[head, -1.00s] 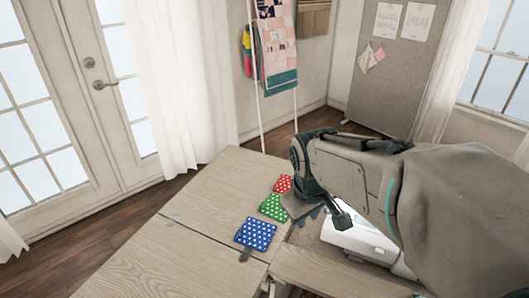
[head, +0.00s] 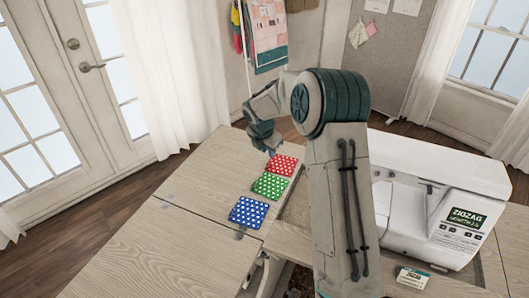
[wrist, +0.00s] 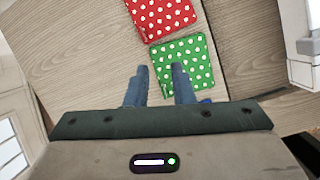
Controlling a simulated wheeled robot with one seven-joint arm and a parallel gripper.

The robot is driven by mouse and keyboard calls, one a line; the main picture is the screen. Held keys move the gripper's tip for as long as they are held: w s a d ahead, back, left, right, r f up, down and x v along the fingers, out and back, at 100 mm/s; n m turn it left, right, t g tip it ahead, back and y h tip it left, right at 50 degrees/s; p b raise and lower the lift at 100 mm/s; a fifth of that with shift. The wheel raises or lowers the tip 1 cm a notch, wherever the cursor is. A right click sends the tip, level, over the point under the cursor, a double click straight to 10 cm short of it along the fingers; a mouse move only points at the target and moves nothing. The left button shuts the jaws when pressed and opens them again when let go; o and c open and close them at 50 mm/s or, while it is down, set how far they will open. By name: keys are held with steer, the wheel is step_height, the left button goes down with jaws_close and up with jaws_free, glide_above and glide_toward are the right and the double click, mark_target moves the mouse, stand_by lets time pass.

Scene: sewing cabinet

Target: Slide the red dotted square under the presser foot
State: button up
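The red dotted square (head: 281,165) lies flat on the wooden cabinet top, farthest back in a row of three dotted squares. In the wrist view it (wrist: 160,14) is at the top, ahead of my fingers. My gripper (head: 269,150) appears at the red square's far left edge, above the table. In the wrist view the two fingers (wrist: 160,67) are apart with nothing between them, and the fingertips overlap the green square's left edge. The white sewing machine (head: 435,185) stands at the right. Its presser foot is hidden behind my arm.
The green dotted square (head: 270,186) lies just in front of the red one, and the blue dotted square (head: 249,212) lies nearest. The cabinet top (head: 180,200) left of the squares is clear.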

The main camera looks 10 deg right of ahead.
mark_target(267, 164)
steer(key=w+f+n, duration=0.1)
steer(key=f, duration=0.1)
steer(key=w+f+n, duration=0.1)
steer(key=w, duration=0.1)
steer(key=w+f+n, duration=0.1)
steer(key=f+n, duration=0.1)
steer(key=shift+w+a+f, duration=0.15)
steer(key=shift+w+f, duration=0.1)
steer(key=shift+f, duration=0.1)
steer(key=shift+b+x, duration=1.7)
steer(key=shift+x, duration=1.3)
jaws_close()
steer(key=shift+r, duration=0.1)
steer(key=shift+r+p, duration=2)
steer(key=shift+r, duration=0.45)
